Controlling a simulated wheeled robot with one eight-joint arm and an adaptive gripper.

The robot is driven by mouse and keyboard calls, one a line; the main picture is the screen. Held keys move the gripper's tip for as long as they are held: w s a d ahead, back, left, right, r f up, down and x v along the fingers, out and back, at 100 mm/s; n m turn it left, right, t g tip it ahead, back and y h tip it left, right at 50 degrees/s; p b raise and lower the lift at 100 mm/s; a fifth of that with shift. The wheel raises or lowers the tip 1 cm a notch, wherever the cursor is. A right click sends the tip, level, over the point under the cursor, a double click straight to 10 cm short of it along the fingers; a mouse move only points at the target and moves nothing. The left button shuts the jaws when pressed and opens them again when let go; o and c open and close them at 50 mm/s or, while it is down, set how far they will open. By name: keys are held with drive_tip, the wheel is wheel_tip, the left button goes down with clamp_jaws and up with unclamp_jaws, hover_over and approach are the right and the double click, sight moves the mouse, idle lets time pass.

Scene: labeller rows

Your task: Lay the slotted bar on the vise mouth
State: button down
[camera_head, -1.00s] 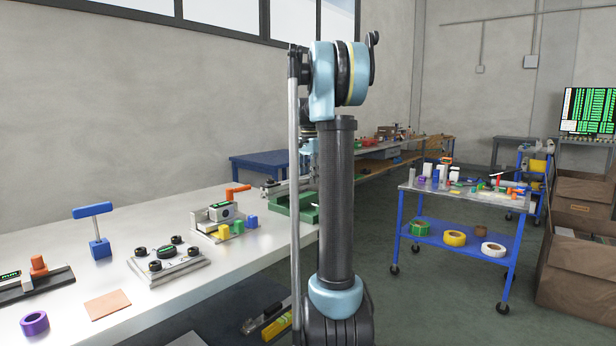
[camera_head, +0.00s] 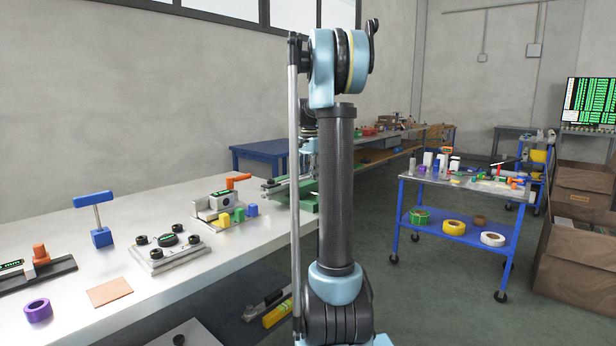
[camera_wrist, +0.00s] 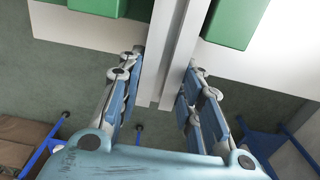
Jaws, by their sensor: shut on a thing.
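A pale grey slotted bar (camera_wrist: 173,50) runs lengthwise through the middle of the wrist view, a groove along its face. My gripper (camera_wrist: 166,65) is shut on it, one finger on each side. Two green vise blocks (camera_wrist: 236,20) show at the top of the wrist view, left and right of the bar, on a pale surface. I cannot tell whether the bar touches the vise. In the head view the green vise (camera_head: 308,203) stands at the bench's right end, partly hidden behind my arm. My gripper is mostly hidden there.
The bench (camera_head: 200,278) holds a fixture plate with black knobs (camera_head: 165,247), a blue T-shaped tool (camera_head: 98,220), a purple ring (camera_head: 38,310) and a tan pad (camera_head: 110,291). A blue cart (camera_head: 460,230) and brown boxes (camera_head: 575,235) stand right. Floor between bench and cart is clear.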

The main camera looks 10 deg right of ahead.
idle(0.3)
drive_tip(key=c, duration=1.1)
unclamp_jaws()
drive_tip(key=shift+o, duration=0.2)
wheel_tip(320, 180, up, 12)
drive_tip(key=shift+f, duration=0.15)
